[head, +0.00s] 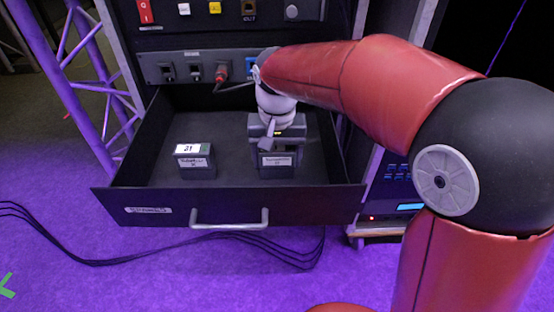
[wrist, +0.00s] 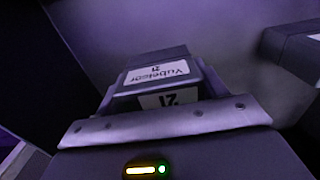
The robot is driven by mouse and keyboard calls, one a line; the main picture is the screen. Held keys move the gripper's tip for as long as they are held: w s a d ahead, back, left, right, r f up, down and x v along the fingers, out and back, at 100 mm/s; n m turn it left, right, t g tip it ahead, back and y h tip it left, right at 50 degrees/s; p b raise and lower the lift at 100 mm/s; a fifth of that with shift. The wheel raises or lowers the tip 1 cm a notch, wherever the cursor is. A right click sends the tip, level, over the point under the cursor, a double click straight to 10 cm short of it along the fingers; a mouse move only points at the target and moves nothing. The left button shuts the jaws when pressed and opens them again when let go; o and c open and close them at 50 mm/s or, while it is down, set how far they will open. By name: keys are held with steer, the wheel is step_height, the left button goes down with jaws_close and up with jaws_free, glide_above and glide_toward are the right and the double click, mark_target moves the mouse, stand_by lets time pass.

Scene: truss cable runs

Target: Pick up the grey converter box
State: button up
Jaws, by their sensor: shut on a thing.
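The grey converter box (head: 279,171) sits in the right part of the open drawer, with a white label on its front. My gripper (head: 277,147) is over its top, pointing down, and is shut on it. In the wrist view the converter box (wrist: 160,72) is just beyond the gripper's pale bar (wrist: 165,124), its labels reading upside down with the number 21. The fingertips are hidden there. I cannot tell whether the box is clear of the drawer floor.
A second dark box (head: 195,161) with a white label marked 31 stands to the left in the drawer (head: 120,204); it shows at the right in the wrist view (wrist: 296,50). A rack panel (head: 185,67) with a red plug is above. Black cables (head: 90,262) lie on the floor.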

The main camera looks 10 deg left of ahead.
step_height(320, 180, up, 20)
steer(key=p, duration=0.4)
